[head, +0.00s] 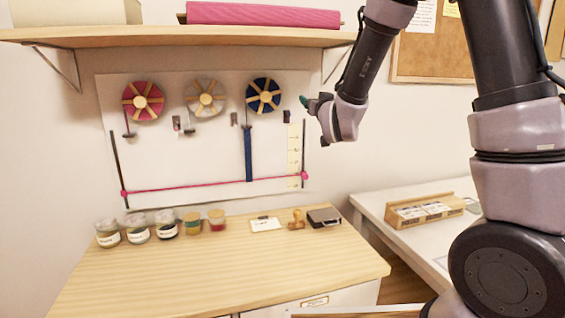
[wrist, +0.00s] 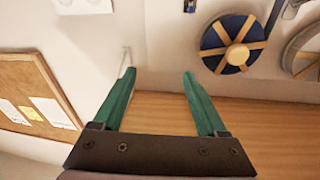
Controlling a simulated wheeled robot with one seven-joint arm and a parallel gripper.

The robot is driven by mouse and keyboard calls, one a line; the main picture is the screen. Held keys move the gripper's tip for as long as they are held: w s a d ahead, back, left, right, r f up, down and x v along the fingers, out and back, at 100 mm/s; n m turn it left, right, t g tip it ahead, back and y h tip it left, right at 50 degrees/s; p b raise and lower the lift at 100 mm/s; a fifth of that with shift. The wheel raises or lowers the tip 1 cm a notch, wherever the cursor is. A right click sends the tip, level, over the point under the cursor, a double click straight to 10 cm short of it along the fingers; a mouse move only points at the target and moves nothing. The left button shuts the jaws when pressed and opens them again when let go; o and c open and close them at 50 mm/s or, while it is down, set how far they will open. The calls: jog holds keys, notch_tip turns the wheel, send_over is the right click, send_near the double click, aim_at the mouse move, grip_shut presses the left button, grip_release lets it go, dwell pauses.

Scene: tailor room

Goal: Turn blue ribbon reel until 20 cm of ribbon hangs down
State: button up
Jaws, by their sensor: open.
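The blue ribbon reel (head: 263,95), with wooden spokes and a pale hub, is mounted on the wall board, rightmost of three reels. Its blue ribbon (head: 248,155) hangs down below it, and its lower end is at about the pink line (head: 210,187). A pale measuring strip (head: 293,155) is right of the ribbon. My gripper (head: 306,101) is right of the blue reel, apart from it. In the wrist view my gripper (wrist: 159,73) has its green fingers wide apart with nothing between them; the blue reel (wrist: 233,42) is beyond the right finger.
A wooden shelf (head: 180,37) with a pink roll (head: 263,16) is above the reels. Pink (head: 142,100) and white (head: 205,98) reels are to the left. Several jars (head: 138,228), a stamp (head: 296,219) and a dark pad (head: 324,217) line the cabinet's back. Its front top is clear.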

jog(key=s+d+r+m+g, duration=0.3)
jog(key=s+d+g, duration=0.2)
jog(key=s+d, duration=0.4)
jog(key=s+d+g, duration=0.3)
jog(key=s, duration=0.7)
jog(key=s+d+f+m+g, duration=0.1)
jog(key=s+d+g, duration=0.2)
jog(key=s, duration=0.8)
jog(key=shift+s+d+f+m+g+h, duration=0.2)
jog(key=shift+s+m+g+h, duration=0.1)
jog(key=shift+g, duration=0.2)
dwell(0.7)
